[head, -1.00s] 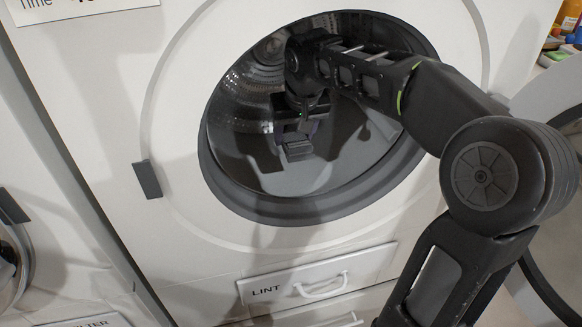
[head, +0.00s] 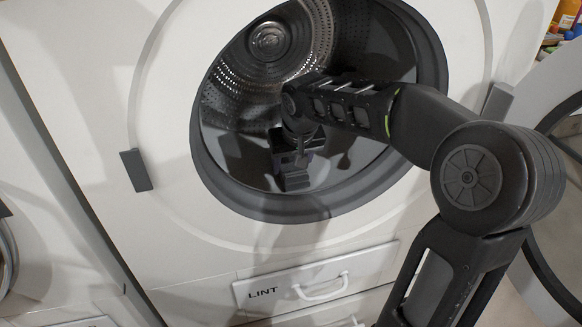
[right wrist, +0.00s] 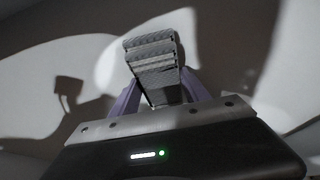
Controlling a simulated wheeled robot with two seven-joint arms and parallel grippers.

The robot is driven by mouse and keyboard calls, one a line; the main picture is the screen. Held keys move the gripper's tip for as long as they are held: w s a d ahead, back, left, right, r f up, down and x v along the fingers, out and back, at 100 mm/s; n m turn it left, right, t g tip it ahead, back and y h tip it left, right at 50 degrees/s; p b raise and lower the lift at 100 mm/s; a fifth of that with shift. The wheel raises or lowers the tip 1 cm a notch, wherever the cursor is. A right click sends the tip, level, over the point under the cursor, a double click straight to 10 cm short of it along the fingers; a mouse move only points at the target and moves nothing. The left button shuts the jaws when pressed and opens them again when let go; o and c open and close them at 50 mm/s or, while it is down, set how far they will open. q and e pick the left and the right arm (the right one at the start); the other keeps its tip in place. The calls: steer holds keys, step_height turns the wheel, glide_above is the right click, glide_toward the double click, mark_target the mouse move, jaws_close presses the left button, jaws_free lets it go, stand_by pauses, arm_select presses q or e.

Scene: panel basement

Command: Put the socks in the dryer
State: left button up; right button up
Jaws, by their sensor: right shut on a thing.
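The dryer (head: 85,75) is a white front-loader with its round opening uncovered and its door (head: 535,85) swung out to the right. My right arm reaches through the opening, and my right gripper (head: 293,178) is inside the drum (head: 235,95), pointing down near the lower front. I see no other sock. My left gripper is out of view.
The dark rim (head: 245,203) of the opening surrounds my forearm. A LINT drawer (head: 318,275) with a white handle sits below. Another machine's round door (head: 6,255) shows at the left edge. Coloured items (head: 566,25) stand at the top right.

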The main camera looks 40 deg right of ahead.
steer(key=shift+f, duration=0.15)
steer(key=shift+f, duration=0.15)
steer(key=o, duration=1.5)
steer(key=shift+r, duration=0.4)
steer(key=p+v, duration=0.3)
steer(key=v, duration=0.8)
steer(key=shift+s+r+p, duration=0.2)
steer(key=shift+r+p, duration=0.1)
steer(key=shift+p, duration=0.1)
steer(key=shift+a, duration=0.1)
